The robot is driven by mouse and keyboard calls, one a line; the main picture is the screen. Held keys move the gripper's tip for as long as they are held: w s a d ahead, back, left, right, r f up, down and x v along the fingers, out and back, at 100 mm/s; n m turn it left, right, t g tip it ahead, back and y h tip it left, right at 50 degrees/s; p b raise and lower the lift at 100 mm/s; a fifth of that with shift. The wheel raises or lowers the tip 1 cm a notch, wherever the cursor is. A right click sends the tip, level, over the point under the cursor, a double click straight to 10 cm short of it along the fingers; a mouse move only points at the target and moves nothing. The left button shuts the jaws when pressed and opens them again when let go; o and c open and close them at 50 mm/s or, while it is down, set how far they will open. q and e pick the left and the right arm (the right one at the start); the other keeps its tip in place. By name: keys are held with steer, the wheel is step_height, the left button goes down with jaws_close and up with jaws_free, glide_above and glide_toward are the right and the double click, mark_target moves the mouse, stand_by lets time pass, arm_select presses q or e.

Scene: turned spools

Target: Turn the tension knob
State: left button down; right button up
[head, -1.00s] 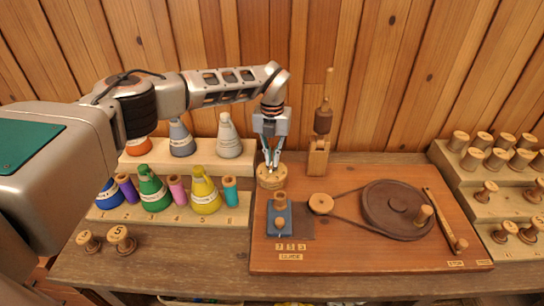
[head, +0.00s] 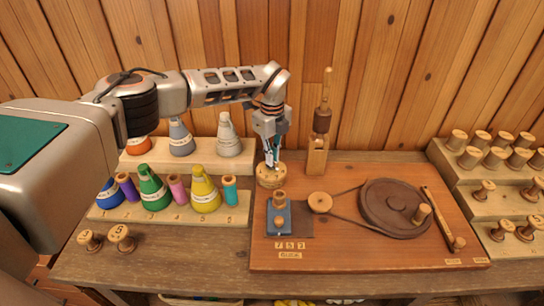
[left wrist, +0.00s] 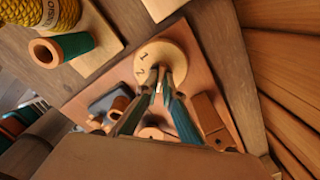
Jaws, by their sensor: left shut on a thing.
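The tension knob (head: 267,182) is a round, light wooden dial at the back left corner of the reddish-brown board (head: 350,250). My left gripper (head: 271,166) points straight down onto its top and is shut on its middle. In the left wrist view the dial (left wrist: 178,54) shows the marks 1 and 2 near its rim, and the fingertips (left wrist: 160,80) meet at its centre. The fingers hide the part they hold. My right gripper is not in view.
The board also bears a blue sliding block (head: 279,218), a small pulley (head: 320,202), a large dark wheel (head: 385,205) and an upright post (head: 317,155). Coloured thread cones (head: 205,192) stand close on the left. Racks of wooden spools (head: 497,160) stand on the right.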

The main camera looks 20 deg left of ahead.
arm_select(q)
steer(key=n, duration=0.3)
steer(key=shift+w+n, duration=0.1)
steer(key=shift+n, duration=1.3)
steer(key=c, duration=2.2)
jaws_free()
